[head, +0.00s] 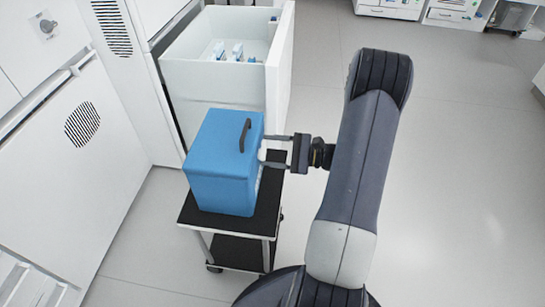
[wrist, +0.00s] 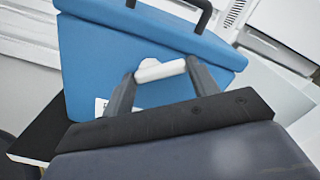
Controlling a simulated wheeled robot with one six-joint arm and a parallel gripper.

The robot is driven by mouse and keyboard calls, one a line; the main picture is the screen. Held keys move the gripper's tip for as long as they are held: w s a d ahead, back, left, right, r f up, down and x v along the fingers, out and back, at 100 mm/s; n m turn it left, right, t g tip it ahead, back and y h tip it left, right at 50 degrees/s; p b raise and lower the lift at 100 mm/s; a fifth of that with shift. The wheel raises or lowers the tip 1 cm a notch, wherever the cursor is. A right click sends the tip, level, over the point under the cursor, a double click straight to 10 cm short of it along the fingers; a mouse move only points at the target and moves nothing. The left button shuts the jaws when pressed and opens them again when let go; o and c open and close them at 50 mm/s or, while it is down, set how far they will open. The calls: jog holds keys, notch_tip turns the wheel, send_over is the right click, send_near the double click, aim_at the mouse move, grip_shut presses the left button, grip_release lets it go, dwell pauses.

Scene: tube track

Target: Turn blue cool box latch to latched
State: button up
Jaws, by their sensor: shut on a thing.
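The blue cool box (head: 222,165) stands upright on a black-topped cart, with a dark handle (head: 245,135) on its lid. The box also fills the upper part of the wrist view (wrist: 90,65). Its white latch (wrist: 160,70) sits on the side facing my gripper and lies nearly level across the wrist picture, tilted a little. My gripper (head: 264,152) reaches in from the right and its two fingers are shut on the latch, one at each end of it in the wrist view. In the head view the latch is mostly hidden by the fingers.
The black-topped cart (head: 190,212) has a lower shelf and wheels. Behind the box is an open white drawer (head: 215,85) with small blue-and-white items in it. White cabinets (head: 85,165) line the left. The floor (head: 460,190) to the right is clear.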

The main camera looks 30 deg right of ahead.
jog(key=n+b, duration=1)
jog(key=b, duration=0.1)
jog(key=shift+s+a+r, duration=0.1)
jog(key=shift+s+a, duration=0.2)
jog(key=shift+s, duration=0.1)
jog(key=shift+r+n, duration=0.1)
jog(key=shift+n, duration=0.3)
jog(key=o, duration=1)
jog(key=shift+d, duration=0.1)
jog(key=p+v, duration=0.2)
jog(key=v, duration=0.8)
jog(key=shift+s+d, duration=0.25)
jog(key=shift+s, duration=0.05)
